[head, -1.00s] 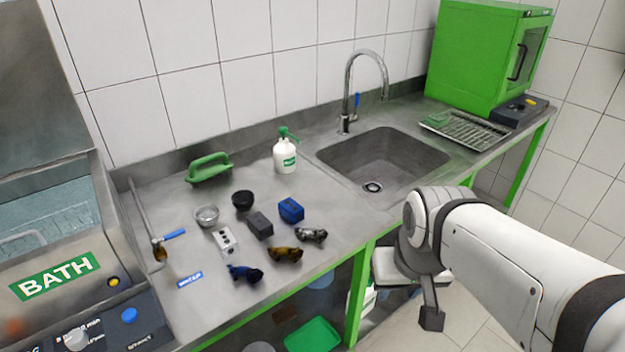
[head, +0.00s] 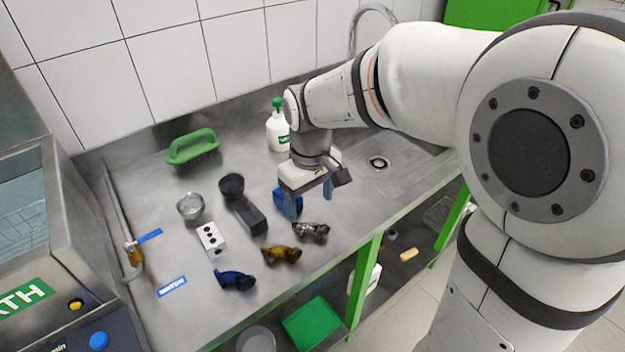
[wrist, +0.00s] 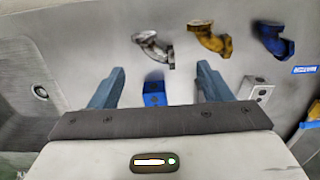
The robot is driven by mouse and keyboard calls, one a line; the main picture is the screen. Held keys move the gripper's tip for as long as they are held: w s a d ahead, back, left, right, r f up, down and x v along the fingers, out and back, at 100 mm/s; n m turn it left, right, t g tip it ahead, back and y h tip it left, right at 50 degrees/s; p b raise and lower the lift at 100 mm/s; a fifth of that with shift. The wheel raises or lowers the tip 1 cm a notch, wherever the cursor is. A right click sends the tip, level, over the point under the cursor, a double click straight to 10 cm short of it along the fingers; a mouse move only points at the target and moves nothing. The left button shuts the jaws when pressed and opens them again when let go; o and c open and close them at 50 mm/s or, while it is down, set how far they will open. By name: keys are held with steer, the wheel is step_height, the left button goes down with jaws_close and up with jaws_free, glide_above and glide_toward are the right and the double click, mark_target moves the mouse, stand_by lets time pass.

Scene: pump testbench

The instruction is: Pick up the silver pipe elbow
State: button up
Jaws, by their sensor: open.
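The silver pipe elbow (head: 311,230) lies on the steel worktop, to the right of the brass elbow (head: 281,254). In the wrist view the silver elbow (wrist: 154,48) lies beyond the fingertips, roughly between the two finger lines. My gripper (head: 309,204) is open and empty, pointing down above the worktop, over and just beyond the silver elbow. In the wrist view my gripper (wrist: 160,80) shows two bluish fingers spread apart. A blue block (wrist: 154,92) shows between them, partly hidden by my gripper in the head view.
A blue elbow (head: 235,280), a dark block (head: 250,216), a white block with holes (head: 211,239), a black cup (head: 231,186) and a metal cup (head: 190,206) stand close by. A white bottle (head: 277,130) and a green brush (head: 193,149) are behind. The sink is at right.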

mark_target(310, 226)
steer(key=shift+w+a+f, duration=0.35)
steer(key=shift+w+a, duration=0.05)
steer(key=shift+a, duration=0.05)
steer(key=shift+w+a+f, duration=0.1)
steer(key=shift+f, duration=0.25)
steer(key=f, duration=0.4)
steer(key=d+f, duration=0.1)
steer(key=f, duration=0.1)
steer(key=shift+f, duration=0.35)
steer(key=shift+c, duration=0.3)
steer(key=c, duration=1.2)
